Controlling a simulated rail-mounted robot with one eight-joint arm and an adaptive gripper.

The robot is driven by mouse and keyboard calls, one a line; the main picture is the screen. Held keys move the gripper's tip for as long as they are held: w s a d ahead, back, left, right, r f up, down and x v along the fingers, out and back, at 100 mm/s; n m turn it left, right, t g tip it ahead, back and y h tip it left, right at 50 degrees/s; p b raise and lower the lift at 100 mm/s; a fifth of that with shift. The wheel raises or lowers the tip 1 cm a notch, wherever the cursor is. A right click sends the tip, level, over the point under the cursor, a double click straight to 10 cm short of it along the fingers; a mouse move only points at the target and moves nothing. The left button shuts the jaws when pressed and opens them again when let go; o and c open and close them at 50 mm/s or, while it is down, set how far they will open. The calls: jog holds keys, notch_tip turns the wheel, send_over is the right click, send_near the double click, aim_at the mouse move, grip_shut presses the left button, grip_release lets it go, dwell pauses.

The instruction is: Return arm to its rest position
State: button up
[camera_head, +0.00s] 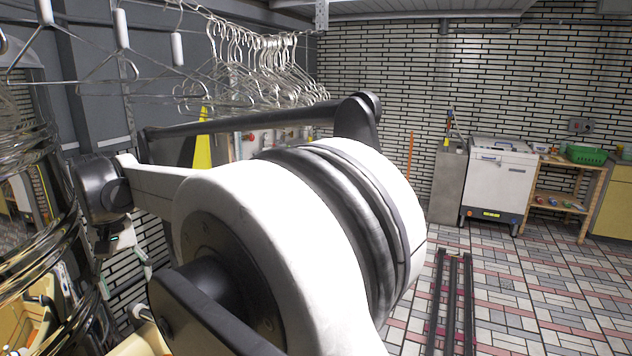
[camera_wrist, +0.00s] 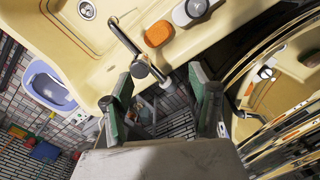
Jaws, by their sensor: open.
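My gripper (camera_wrist: 160,84) shows in the wrist view with its two dark green-padded fingers spread apart. Nothing is held between them. It points down toward the floor beside a cream sink counter (camera_wrist: 75,62), and a dark tap (camera_wrist: 128,45) shows just beyond the fingertips. In the head view my white and black arm fills the middle and reaches to the left. The gripper end there is small and partly hidden at the lower left. Several wire hangers (camera_head: 255,65) hang in a row at the upper left, above and behind my arm.
A shiny ringed cylinder (camera_head: 28,215) stands close at the left, also at the right of the wrist view (camera_wrist: 285,90). An orange sponge (camera_wrist: 158,34) lies on the counter. A white cabinet (camera_head: 498,183) and wooden shelf (camera_head: 565,190) stand far right. Tiled floor right is mostly clear.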

jog(key=w+d+r+m+t, duration=0.1)
jog(key=d+r, duration=0.2)
jog(key=d, duration=0.8)
jog(key=w+d+r+m+t+y, duration=0.1)
jog(key=d+r, duration=0.2)
jog(key=d, duration=0.8)
jog(key=d+r+m+t, duration=0.1)
jog(key=d+r, duration=0.1)
jog(key=d, duration=1)
jog(key=s+d+f+m+t, duration=0.1)
jog(key=s+d, duration=0.3)
jog(key=d, duration=0.4)
jog(key=s+d+f+m+t, duration=0.15)
jog(key=s+d, duration=0.25)
jog(key=d, duration=0.4)
jog(key=s+d+f+m+t+h, duration=0.1)
jog(key=s+d+f+m, duration=0.1)
jog(key=s+d+f, duration=0.5)
jog(key=s+d+b, duration=0.1)
jog(key=s+d, duration=0.2)
jog(key=shift+s+d+f, duration=0.25)
jog(key=shift+d+f, duration=0.05)
jog(key=shift+d, duration=0.05)
jog(key=shift+o, duration=0.4)
